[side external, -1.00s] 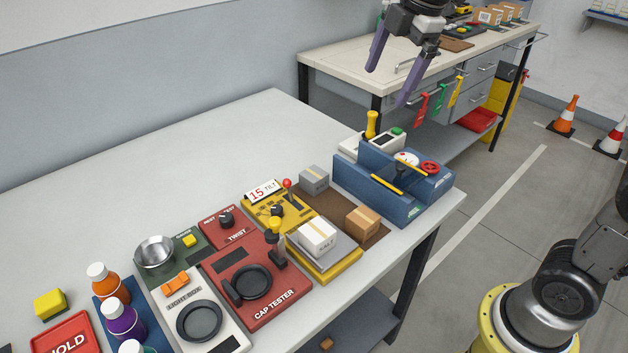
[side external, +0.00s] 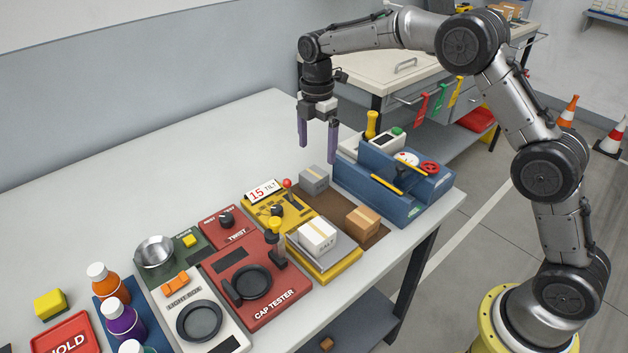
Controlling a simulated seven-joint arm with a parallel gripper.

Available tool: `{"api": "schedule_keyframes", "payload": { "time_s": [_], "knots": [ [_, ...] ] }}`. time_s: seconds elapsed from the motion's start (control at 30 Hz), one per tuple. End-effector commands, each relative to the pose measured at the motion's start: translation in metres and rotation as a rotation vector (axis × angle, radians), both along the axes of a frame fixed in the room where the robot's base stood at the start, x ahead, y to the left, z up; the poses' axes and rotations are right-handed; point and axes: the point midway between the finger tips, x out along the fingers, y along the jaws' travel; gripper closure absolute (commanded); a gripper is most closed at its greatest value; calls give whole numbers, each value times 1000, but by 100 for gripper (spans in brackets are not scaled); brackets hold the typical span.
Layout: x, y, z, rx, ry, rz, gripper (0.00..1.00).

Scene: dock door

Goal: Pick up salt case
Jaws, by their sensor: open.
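The salt case (side external: 317,235) is a white box with a tan tape strip and "SALT" lettering. It sits on the silver plate of the yellow tilt device (side external: 335,268), near the table's front edge. My gripper (side external: 318,152) points down with its two purple fingers apart and nothing between them. It is in the air, higher in the picture than the salt case and above the area of the grey box. Nothing hides the salt case's top or front.
A grey box (side external: 314,180) and a brown cardboard box (side external: 362,222) stand on a brown mat (side external: 330,205). A blue dock unit (side external: 393,190) with yellow bars is at right. The red cap tester (side external: 262,285) with its upright yellow-topped lever (side external: 274,235) is close on the left.

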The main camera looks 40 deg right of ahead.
Motion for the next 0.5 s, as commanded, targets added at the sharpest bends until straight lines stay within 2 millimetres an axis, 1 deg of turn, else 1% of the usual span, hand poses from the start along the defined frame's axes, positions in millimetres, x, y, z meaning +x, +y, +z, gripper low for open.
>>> {"api": "schedule_keyframes", "payload": {
  "time_s": [0.03,0.1,0.2,0.37,0.5],
  "knots": [
    [-1,0,-11,0,5,0,0],
    [-1,0,-22,0,3,0,0],
    [0,0,-33,0,1,0,0],
    [0,0,-42,0,0,0,0],
    [2,2,-59,0,4,0,0]
  ]
}}
